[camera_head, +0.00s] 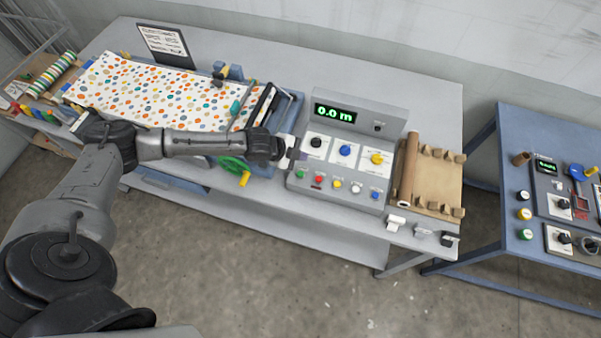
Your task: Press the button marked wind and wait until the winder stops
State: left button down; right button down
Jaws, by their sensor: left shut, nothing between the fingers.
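The grey control panel (300,182) stands on the long table, with a green display (335,113) reading 0.0 m. Along its lower front is a row of small buttons: green (303,174), red (319,178), yellow (337,183), white (356,188) and blue (375,194). Their labels are too small to read, so I cannot tell which is marked wind. My left gripper (294,155) is shut and empty at the panel's left edge, above and left of the green button; contact cannot be told. My right gripper is out of view.
Black, blue and yellow knobs sit above the buttons. Dotted fabric (165,95) covers the press at left, with a green handwheel (233,165) near my wrist. A brown tube (409,165) lies on a tan rack (435,178) right of the panel. A blue table (508,190) stands farther right.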

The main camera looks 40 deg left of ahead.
pick_arm(q)
jog(key=b, duration=0.6)
send_over(300, 175)
notch_tip(300, 175, down, 6)
jog(key=shift+f, duration=0.1)
notch_tip(300, 175, down, 2)
jog(key=shift+f+b, duration=0.1)
jog(key=shift+b, duration=0.45)
jog(key=shift+w+f, duration=0.1)
jog(key=shift+f, duration=0.05)
dwell(0.5)
jog(key=shift+f, duration=0.15)
dwell(0.6)
jog(key=shift+f, duration=0.25)
